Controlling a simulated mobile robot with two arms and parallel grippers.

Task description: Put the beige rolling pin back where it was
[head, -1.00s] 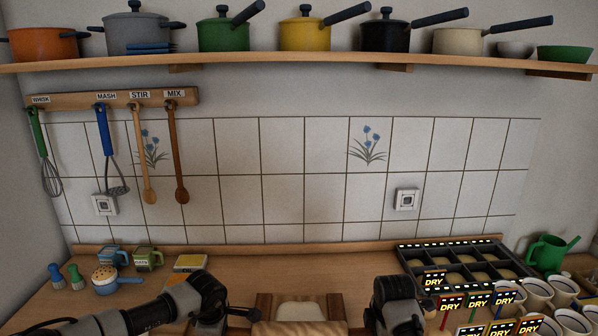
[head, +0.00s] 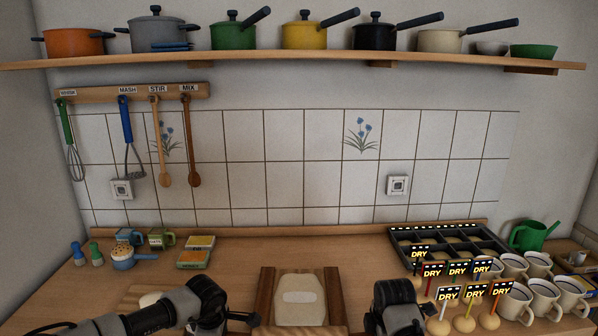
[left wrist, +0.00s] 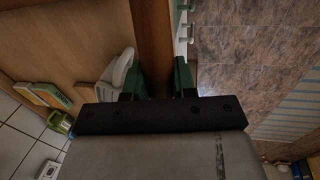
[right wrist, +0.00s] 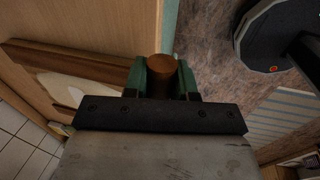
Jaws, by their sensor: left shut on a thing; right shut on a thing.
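The rolling pin (head: 300,330), light brown wood, shows only as a strip at the bottom edge of the head view, level between my two grippers. My right gripper (right wrist: 162,82) is shut on its brown round handle (right wrist: 161,66), seen end-on in the right wrist view. My left gripper (left wrist: 157,82) is closed at the pin's left side; what lies between its fingers is dark and hard to make out. A wooden board with side rails (head: 334,297) and pale flattened dough (head: 299,300) lies on the counter just beyond the pin.
At the right, a black compartment tray (head: 450,243), several mugs (head: 515,300) and round pieces with DRY signs (head: 475,290) crowd the counter. Bare counter (head: 235,255) lies between.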

